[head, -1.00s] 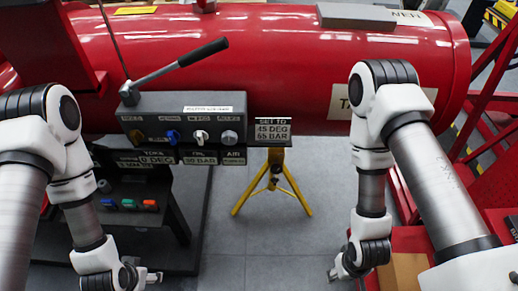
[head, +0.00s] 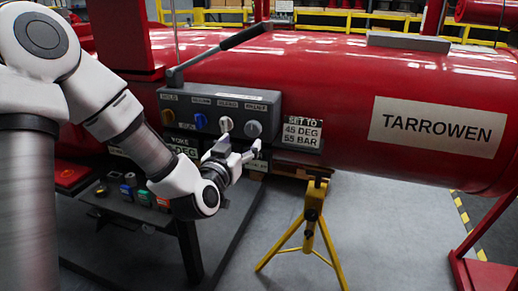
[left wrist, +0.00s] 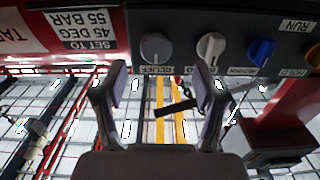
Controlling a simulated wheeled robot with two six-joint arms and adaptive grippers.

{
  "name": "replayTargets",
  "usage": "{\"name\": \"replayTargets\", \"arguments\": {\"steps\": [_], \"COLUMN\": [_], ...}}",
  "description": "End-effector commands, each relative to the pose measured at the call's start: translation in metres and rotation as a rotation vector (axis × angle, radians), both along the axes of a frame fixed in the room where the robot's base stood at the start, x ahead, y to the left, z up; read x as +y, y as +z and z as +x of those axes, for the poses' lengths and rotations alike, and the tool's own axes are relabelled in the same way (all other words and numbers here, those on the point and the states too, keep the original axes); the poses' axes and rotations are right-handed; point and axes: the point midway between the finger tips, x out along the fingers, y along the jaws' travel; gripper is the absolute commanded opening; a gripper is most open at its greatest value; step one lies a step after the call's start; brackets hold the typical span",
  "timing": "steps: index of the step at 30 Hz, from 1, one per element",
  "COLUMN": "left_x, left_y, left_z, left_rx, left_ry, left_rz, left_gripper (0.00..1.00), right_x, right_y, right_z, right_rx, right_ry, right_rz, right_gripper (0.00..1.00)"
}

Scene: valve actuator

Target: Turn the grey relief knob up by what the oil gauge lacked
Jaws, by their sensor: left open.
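The grey relief knob (head: 253,129) is at the right end of a dark control box (head: 272,104), beside a white knob (head: 225,124). My left gripper (head: 238,145) is open and empty just below these two knobs, apart from them. In the left wrist view, which is upside down, the grey knob (left wrist: 155,47) lies between and beyond the two fingers (left wrist: 158,85), with its RELIEF label below it. A plate (head: 302,132) reads SET TO 45 DEG, 55 BAR. The gripper mostly hides the readouts under the box, so the oil gauge cannot be read.
A blue knob (head: 200,120) and a yellow knob (head: 168,117) sit left on the box. A lever (head: 245,37) rises above it. A red tank (head: 350,80) is behind, with a yellow stand (head: 312,205) below. A dark bench (head: 130,200) is lower left.

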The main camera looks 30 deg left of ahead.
Motion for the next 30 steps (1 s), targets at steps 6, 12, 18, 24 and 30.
{"name": "replayTargets", "arguments": {"steps": [6,12,18,24,30], "left_x": [0.009,0.015,0.015,0.015,0.015], "left_y": [0.001,0.0,0.001,0.0,0.001], "left_z": [0.041,0.064,0.065,0.065,0.065], "left_rx": [0.001,0.004,0.004,0.004,0.004], "left_ry": [-0.001,-0.002,-0.002,-0.002,-0.002], "left_rz": [0.005,0.002,0.002,0.002,0.004], "left_gripper": [0.71,0.71,0.71,0.11,0.11], "right_x": [0.0,0.0,0.0,0.0,0.0], "right_y": [0.002,0.002,0.002,0.002,0.002], "right_z": [0.0,0.0,-0.001,-0.001,-0.001], "right_rx": [0.001,0.001,0.001,0.001,0.001], "right_ry": [-0.002,-0.002,-0.002,-0.002,-0.002], "right_rz": [0.0,0.0,0.0,0.0,0.0], "right_gripper": [0.53,0.53,0.53,0.53,0.53]}}
